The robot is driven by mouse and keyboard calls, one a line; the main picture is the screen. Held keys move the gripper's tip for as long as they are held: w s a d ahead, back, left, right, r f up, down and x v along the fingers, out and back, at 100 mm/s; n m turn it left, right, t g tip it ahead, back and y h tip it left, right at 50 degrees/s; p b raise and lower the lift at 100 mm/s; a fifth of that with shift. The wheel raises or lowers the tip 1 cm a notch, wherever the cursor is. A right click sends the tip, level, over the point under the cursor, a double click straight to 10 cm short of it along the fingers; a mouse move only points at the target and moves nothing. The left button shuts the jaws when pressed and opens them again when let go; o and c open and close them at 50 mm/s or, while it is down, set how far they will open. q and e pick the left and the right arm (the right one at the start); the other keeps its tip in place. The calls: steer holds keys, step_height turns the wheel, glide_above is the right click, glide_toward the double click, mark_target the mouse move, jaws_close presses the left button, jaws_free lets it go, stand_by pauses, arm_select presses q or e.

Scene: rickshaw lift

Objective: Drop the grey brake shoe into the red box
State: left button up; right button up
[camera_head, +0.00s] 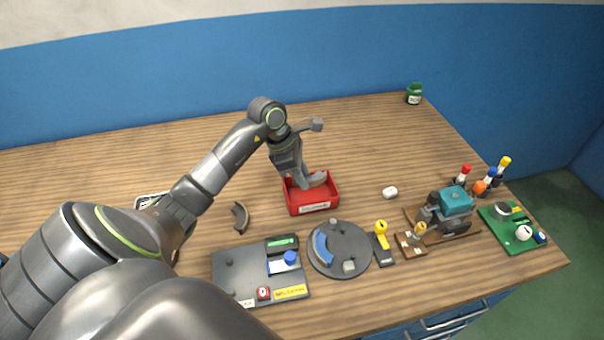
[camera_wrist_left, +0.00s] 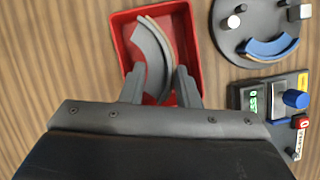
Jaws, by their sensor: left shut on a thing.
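The grey brake shoe (camera_head: 317,179) is a curved grey piece with a tan edge. It also shows in the left wrist view (camera_wrist_left: 150,58), over the inside of the red box. The red box (camera_head: 312,208) is an open tray with a pale label on its front, and its rim also shows in the left wrist view (camera_wrist_left: 119,20). My left gripper (camera_head: 306,178) is shut on the shoe, with its fingers (camera_wrist_left: 160,88) either side of it above the box. I cannot tell whether the shoe touches the box floor. My right gripper is not in view.
A dark curved shoe (camera_head: 240,217) lies left of the box. A round plate (camera_head: 339,265) with a blue shoe and a dark tray (camera_head: 235,283) stand in front. A white object (camera_head: 390,193) and a motor-like unit (camera_head: 447,211) are to the right. The table behind the box is clear.

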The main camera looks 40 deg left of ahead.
arm_select(q)
steer(key=shift+b, duration=0.85)
stand_by(0.8)
steer(key=shift+f+b, duration=0.4)
steer(key=shift+b, duration=0.75)
stand_by(1.0)
steer(key=o, duration=1.1)
steer(key=shift+o, duration=0.7)
steer(key=o, duration=0.3)
